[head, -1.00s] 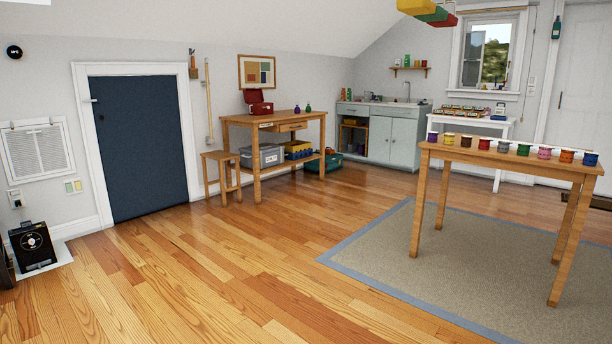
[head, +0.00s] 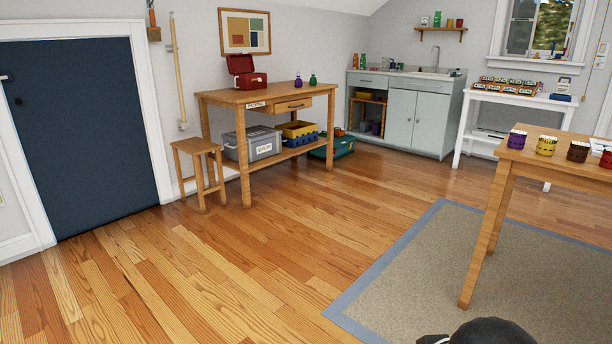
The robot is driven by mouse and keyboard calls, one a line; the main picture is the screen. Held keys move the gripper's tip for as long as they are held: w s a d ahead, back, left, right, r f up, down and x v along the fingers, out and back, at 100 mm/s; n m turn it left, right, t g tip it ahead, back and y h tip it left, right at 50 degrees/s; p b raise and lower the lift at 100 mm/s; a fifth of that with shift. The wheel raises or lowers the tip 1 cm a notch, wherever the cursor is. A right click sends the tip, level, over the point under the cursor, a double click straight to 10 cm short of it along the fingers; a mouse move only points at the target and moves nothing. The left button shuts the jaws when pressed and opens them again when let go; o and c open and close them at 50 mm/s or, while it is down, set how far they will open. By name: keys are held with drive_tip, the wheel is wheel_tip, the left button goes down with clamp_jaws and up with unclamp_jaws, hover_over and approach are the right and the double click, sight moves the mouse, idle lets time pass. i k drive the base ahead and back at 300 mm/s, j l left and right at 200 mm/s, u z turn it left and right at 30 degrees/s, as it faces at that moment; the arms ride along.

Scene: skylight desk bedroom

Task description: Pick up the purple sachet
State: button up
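A small purple object with a narrow top, likely the purple sachet (head: 298,82), stands on the right part of the wooden workbench (head: 225,98) against the back wall. A similar green one (head: 312,79) stands just to its right. Both are small and far off, so fine detail cannot be told. A dark rounded part of my own body shows at the bottom edge of the head view. My gripper's fingers are not in view.
A red toolbox (head: 245,74) stands on the bench's left part. A wooden stool (head: 198,148) stands before its left end. The wood floor towards the bench is clear.

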sight(298, 83)
drive_tip(key=i, duration=3.2)
